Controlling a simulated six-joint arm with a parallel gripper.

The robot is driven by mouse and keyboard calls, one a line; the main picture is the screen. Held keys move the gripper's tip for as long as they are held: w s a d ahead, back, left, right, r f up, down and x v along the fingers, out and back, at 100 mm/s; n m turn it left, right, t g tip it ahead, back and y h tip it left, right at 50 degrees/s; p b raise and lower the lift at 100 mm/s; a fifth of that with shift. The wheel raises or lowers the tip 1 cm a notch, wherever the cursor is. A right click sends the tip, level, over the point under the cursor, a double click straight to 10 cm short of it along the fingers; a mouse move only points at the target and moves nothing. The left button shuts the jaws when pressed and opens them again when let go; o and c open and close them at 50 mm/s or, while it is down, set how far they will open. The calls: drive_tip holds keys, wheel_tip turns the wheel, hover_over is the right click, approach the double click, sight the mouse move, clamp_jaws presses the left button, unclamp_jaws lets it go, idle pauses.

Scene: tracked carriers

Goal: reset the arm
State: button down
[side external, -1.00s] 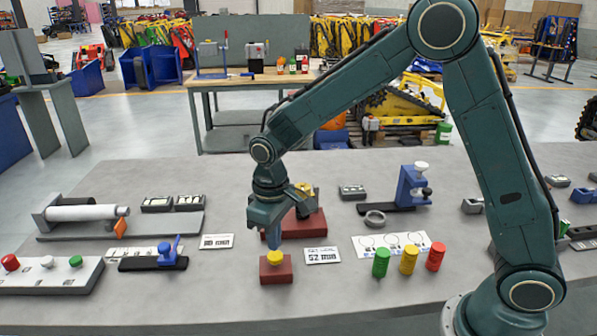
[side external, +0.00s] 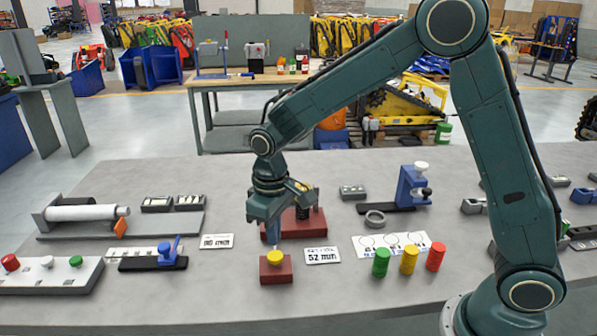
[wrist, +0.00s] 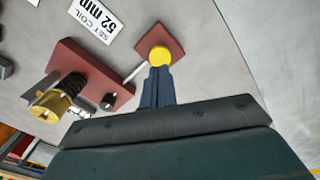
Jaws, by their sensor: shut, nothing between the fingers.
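My gripper (side external: 273,233) hangs from the arm with its blue fingers pointing down, shut and empty. It is above a red block with a yellow knob (side external: 274,258), slightly apart from it as far as the side view shows. In the wrist view the shut fingers (wrist: 157,86) point toward the yellow knob (wrist: 159,56) on the red block (wrist: 148,39). A larger red base (side external: 313,224) stands just behind the gripper, partly hidden. The wrist view shows a brass fitting with a dark coil (wrist: 52,103) by that base.
A "52 mm" card (side external: 322,255) lies right of the knob block. Green (side external: 381,262), yellow (side external: 409,260) and red (side external: 435,256) cylinders stand further right. A blue stand (side external: 413,186) is behind them. A blue-handled fixture (side external: 168,252) and a button box (side external: 48,274) are at left.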

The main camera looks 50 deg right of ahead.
drive_tip(key=shift+s+d+r, duration=0.2)
drive_tip(key=shift+r, duration=0.35)
drive_tip(key=s+d+r+m+t, duration=0.1)
drive_tip(key=s+d+r+t, duration=0.1)
drive_tip(key=s+r, duration=0.3)
drive_tip(key=s+d+r+m+t, duration=0.1)
drive_tip(key=s+d+r, duration=0.3)
drive_tip(key=s, duration=0.6)
drive_tip(key=s+d+r+m+t, duration=0.1)
drive_tip(key=s+d+r+t, duration=0.1)
drive_tip(key=s+r, duration=0.3)
drive_tip(key=s+d, duration=0.1)
drive_tip(key=s, duration=0.2)
drive_tip(key=shift+s+d+r+t, duration=0.25)
drive_tip(key=shift+r+t, duration=0.05)
drive_tip(key=shift+r, duration=0.1)
